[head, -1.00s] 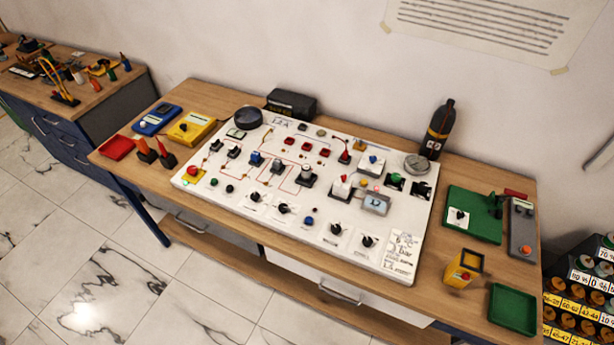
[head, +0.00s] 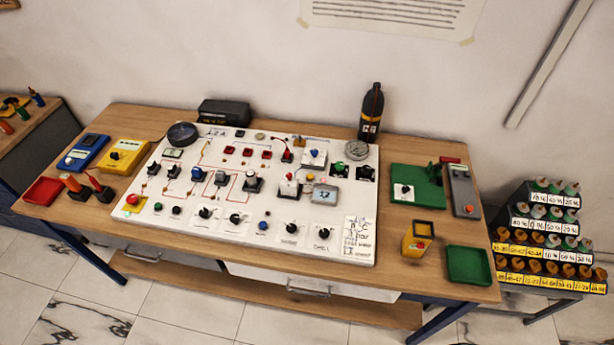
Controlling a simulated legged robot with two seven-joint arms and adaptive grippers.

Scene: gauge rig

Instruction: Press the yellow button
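The white gauge panel (head: 200,228) lies on the wooden bench (head: 85,215). It carries knobs, switches and small buttons. A red button (head: 132,199) on a yellow-looking base sits at the panel's left end. A small green button (head: 158,207) is to its right, and a blue button (head: 263,226) is along the front row. A yellow box (head: 417,240) with a small red-orange part stands right of the panel. Neither of my grippers is in view.
A yellow meter (head: 123,155) and a blue meter (head: 83,152) lie left of the panel. A dark bottle (head: 371,113) stands behind it. A tiered rack (head: 535,240) stands beyond the bench's right end.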

